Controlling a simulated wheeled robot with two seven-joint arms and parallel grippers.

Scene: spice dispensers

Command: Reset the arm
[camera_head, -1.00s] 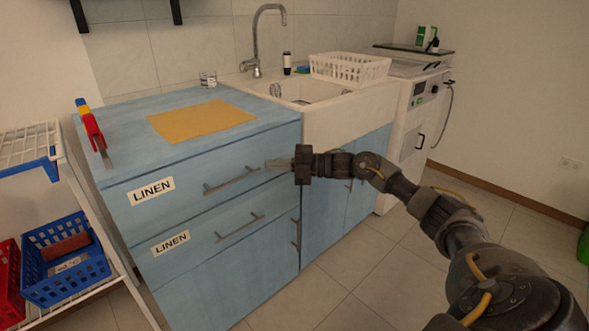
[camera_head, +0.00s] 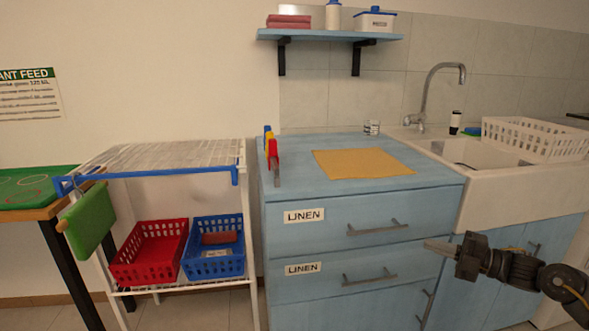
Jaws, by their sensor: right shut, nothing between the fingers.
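My right gripper (camera_head: 440,248) is shut and empty. It points left, in front of the blue drawer cabinet's (camera_head: 390,290) right side, near the right ends of the drawer handles. It looks apart from the upper handle (camera_head: 377,228) and the lower handle (camera_head: 369,277), though the depth gap is hard to judge. Both drawers, each labelled LINEN, look closed. My right arm (camera_head: 525,268) comes in from the lower right edge. My left gripper is not in view.
A yellow cloth (camera_head: 362,163) lies on the cabinet top. A white sink (camera_head: 470,155) with a white basket (camera_head: 535,138) is at right. A white rack (camera_head: 250,270) at left holds a red basket (camera_head: 150,252) and a blue basket (camera_head: 214,247). A shelf (camera_head: 330,35) hangs above.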

